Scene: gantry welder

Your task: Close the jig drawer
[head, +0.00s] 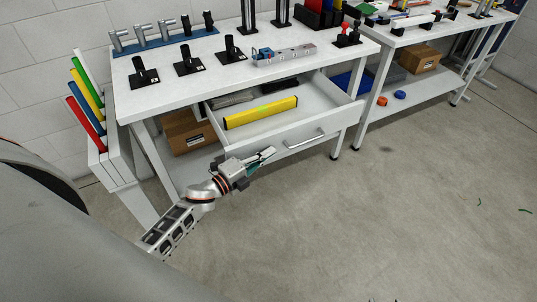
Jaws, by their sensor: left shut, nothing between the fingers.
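The white jig drawer (336,118) is pulled out from under the white workbench (185,88). A yellow bar (261,112) and a dark grey item (232,98) lie inside it. A metal bar handle (305,139) is on the drawer's front panel. My left gripper (268,153) is shut and empty. It appears just in front of the left part of the drawer front, left of the handle. I cannot tell whether it touches the panel. My right gripper is not in view.
A rack of coloured tubes (92,98) stands at the left. The concrete floor (400,220) in front is clear.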

